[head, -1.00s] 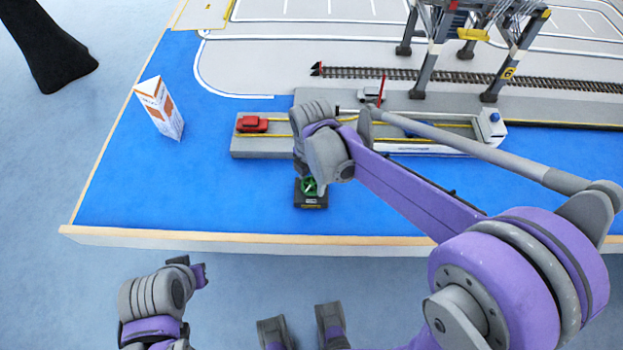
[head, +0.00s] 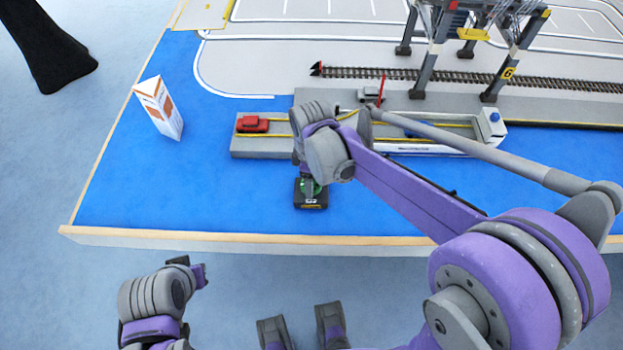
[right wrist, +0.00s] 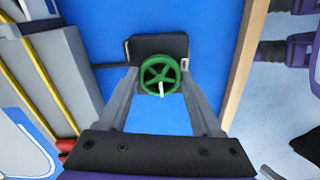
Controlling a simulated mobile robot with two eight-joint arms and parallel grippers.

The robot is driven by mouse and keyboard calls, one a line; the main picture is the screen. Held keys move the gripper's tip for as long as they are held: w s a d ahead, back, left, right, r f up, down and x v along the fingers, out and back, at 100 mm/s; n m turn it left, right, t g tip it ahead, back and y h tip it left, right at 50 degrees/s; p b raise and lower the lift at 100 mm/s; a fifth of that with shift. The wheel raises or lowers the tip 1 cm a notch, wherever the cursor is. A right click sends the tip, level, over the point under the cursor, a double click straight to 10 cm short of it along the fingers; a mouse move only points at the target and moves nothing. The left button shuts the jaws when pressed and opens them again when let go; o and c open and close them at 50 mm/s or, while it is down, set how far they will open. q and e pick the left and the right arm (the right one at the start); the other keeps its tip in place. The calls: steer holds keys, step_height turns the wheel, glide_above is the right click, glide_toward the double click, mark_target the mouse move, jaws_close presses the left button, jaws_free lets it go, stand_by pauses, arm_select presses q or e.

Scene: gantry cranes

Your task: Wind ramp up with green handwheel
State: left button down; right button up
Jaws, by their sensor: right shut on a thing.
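The green handwheel (right wrist: 149,77) sits on a small black box (right wrist: 160,46) on the blue surface. A short white mark shows at the wheel's lower edge in the right wrist view. My right gripper (right wrist: 160,73) is shut on the wheel, one finger at each side. In the head view its wrist partly covers the wheel and the box (head: 311,202). My left gripper (head: 198,275) hangs low in front of the table, away from the wheel; its jaw opening is unclear. A ramp cannot be made out clearly; my right arm hides the middle of the grey quay (head: 262,145).
A red car (head: 252,124) stands on the quay. A white ferry-like vessel (head: 490,128) lies to the right behind my arm. A white and orange carton (head: 160,108) stands at left. A gantry crane (head: 500,75) stands at the back. Blue surface is clear left of the box.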

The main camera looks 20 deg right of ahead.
steer(key=m, duration=1.3)
steer(key=shift+m, duration=0.4)
steer(key=m, duration=1.2)
steer(key=shift+m, duration=0.3)
steer(key=o, duration=1.4)
steer(key=shift+c, duration=0.2)
step_height(320, 180, up, 11)
steer(key=p, duration=0.1)
steer(key=shift+p, duration=0.3)
